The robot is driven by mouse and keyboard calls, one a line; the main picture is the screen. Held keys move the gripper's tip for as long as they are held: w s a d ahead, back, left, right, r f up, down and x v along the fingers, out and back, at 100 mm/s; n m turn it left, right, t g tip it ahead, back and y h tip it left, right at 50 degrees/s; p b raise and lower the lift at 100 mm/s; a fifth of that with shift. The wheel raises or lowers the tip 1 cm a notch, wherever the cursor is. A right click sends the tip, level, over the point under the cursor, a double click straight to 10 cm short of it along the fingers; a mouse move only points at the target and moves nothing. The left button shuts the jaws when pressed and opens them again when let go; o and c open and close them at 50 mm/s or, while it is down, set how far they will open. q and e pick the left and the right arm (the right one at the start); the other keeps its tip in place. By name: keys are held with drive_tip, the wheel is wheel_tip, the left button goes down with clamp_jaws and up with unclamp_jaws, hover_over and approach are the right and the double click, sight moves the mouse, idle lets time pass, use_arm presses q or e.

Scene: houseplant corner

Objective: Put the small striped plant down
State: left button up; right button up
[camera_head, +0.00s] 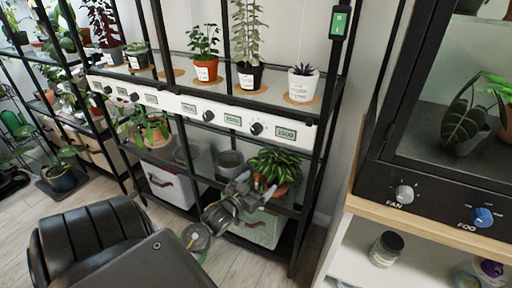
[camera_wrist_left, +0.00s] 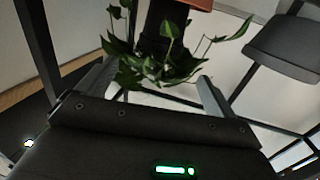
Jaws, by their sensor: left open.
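A plant with light-striped green leaves (camera_head: 272,164) sits in a terracotta pot (camera_head: 284,189) on the middle shelf, at its right end. My left gripper (camera_head: 256,187) is open right in front of this pot, at its left side. In the left wrist view, green leaves (camera_wrist_left: 165,66) show beyond and between my left fingers (camera_wrist_left: 155,85), with a dark shape and an orange-red edge (camera_wrist_left: 195,4) above them. I cannot tell whether the fingers touch any plant. The lower part of the striped plant's pot is partly hidden by the gripper. My right gripper is not in view.
The upper shelf (camera_head: 178,78) holds several potted plants on round tan mats. A grey pot (camera_head: 230,163) stands left of the striped plant. A lidded box (camera_head: 255,228) sits on the shelf below. A black cabinet (camera_head: 372,180) is at right. Rack posts stand close to my arm.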

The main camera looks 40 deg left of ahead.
use_arm(q)
drive_tip(key=s+d+f+m+g+h, duration=0.2)
drive_tip(key=s+d+g, duration=0.2)
drive_tip(key=s+d, duration=0.4)
drive_tip(key=s+d+f+m+g+h, duration=0.2)
drive_tip(key=s+d, duration=0.7)
drive_tip(key=d, duration=0.7)
drive_tip(key=shift+d+f+m+g+h, duration=0.3)
drive_tip(key=shift+f+m+g, duration=0.2)
drive_tip(key=shift+f+g, duration=0.5)
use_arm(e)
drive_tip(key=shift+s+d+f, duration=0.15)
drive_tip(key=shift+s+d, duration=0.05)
use_arm(q)
drive_tip(key=shift+r, duration=0.15)
